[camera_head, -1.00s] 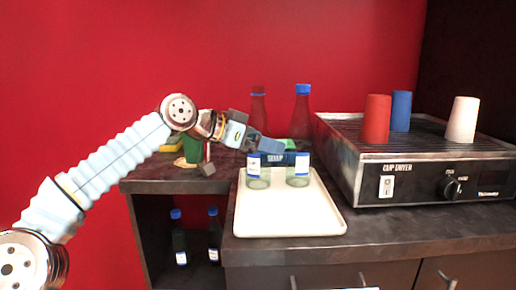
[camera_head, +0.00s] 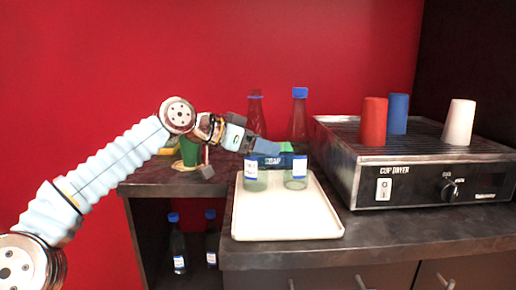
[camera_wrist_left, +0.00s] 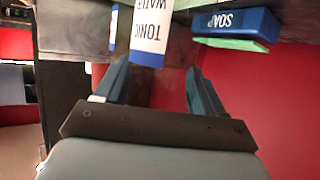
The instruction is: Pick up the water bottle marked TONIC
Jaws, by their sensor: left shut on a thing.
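The TONIC water bottle shows in the left wrist view by its white label (camera_wrist_left: 150,38), upside down in the picture, between my two fingers. My left gripper (camera_wrist_left: 157,78) is shut on it; most of the bottle lies outside that view. In the head view my left gripper (camera_head: 272,147) reaches in from the left over the back of the white tray. Two tall bottles stand there, one behind the gripper (camera_head: 255,115) and one with a blue cap (camera_head: 299,118) to its right. I cannot tell which is the TONIC one. My right gripper is not in view.
A blue SOAP box (camera_wrist_left: 236,22) lies close beside the held bottle. A cup dryer (camera_head: 420,180) with three cups stands to the right. Two more bottles (camera_head: 178,245) stand on the shelf below.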

